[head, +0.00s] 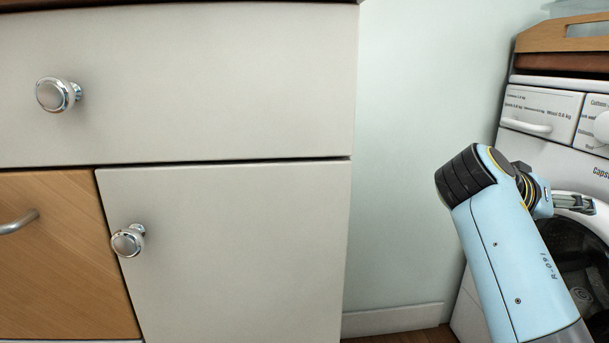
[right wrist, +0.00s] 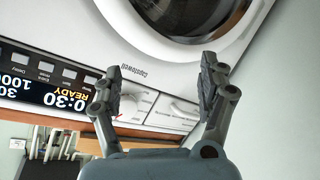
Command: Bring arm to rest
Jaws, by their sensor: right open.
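My right arm comes in from the bottom right of the head view. Its gripper (head: 574,203) is in front of the washing machine (head: 543,151), near the top of the round door. In the right wrist view, the two fingers of my right gripper (right wrist: 161,92) are spread apart with nothing between them. Beyond them are the machine's front panel and its door (right wrist: 185,20). I cannot tell how far the fingertips are from the machine. My left gripper is not in view.
A white cabinet with a drawer (head: 200,90) and a door (head: 240,250), both with round chrome knobs, fills the left. A wooden panel (head: 60,270) with a metal handle is beside it. Pale wall (head: 420,90) shows between cabinet and machine. A wooden tray (head: 560,36) is atop the machine.

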